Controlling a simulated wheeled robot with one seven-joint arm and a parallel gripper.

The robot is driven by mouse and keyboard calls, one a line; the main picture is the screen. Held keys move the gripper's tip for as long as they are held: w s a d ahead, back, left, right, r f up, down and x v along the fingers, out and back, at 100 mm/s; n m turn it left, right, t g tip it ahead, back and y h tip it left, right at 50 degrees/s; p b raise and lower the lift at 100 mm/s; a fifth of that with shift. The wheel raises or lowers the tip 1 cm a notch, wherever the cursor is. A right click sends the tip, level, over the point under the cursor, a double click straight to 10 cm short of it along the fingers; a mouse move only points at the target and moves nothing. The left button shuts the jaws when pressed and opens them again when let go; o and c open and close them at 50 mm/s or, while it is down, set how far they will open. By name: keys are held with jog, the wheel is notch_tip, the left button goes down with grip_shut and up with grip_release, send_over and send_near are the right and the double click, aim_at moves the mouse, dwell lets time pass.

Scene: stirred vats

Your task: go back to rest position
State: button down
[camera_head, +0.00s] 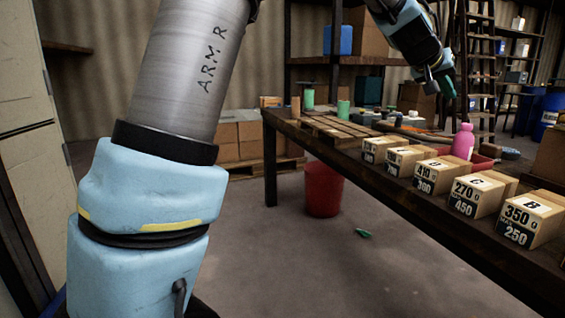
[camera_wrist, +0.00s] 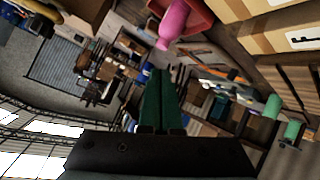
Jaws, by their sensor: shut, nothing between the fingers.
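My gripper (camera_head: 447,87) is raised above the far part of the wooden table (camera_head: 395,193), at the upper right of the head view. Its green fingers (camera_wrist: 162,100) show in the middle of the wrist view. They lie close together with nothing between them. The gripper is clear of the table top and touches nothing that I can see. My arm fills much of the left of the head view.
Several labelled boxes (camera_head: 478,194) line the table's near side. A pink bottle (camera_head: 463,142) stands behind them, by a red tray (camera_head: 482,161). A red bin (camera_head: 323,190) stands on the floor, with a small green object (camera_head: 363,234) nearby. Shelves and a ladder stand behind.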

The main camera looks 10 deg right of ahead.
jog(key=w+a+f+n+y, duration=0.1)
jog(key=a+f+y, duration=0.1)
jog(key=a+f, duration=0.65)
jog(key=w+a+f+n+y, duration=0.1)
jog(key=a+f+n+y, duration=0.15)
jog(key=a, duration=1.15)
jog(key=w+a+f+n+y, duration=0.1)
jog(key=a+f+y, duration=0.1)
jog(key=a+f, duration=0.7)
jog(key=s+a+f+n+g+y, duration=0.1)
jog(key=s+a+f, duration=0.1)
jog(key=s+a, duration=0.35)
jog(key=s+a+f+n+g+y, duration=0.1)
jog(key=s+a+f, duration=0.2)
jog(key=a, duration=0.6)
jog(key=s+a+f+y, duration=0.2)
jog(key=s+a, duration=0.2)
jog(key=a, duration=0.3)
notch_tip(320, 180, down, 11)
jog(key=s+g+b, duration=0.1)
jog(key=s+b, duration=0.1)
jog(key=b, duration=0.8)
notch_tip(320, 180, up, 36)
jog(key=p, duration=3.6)
jog(key=shift+w+d, duration=0.2)
jog(key=shift+d, duration=0.2)
jog(key=shift+r, duration=0.1)
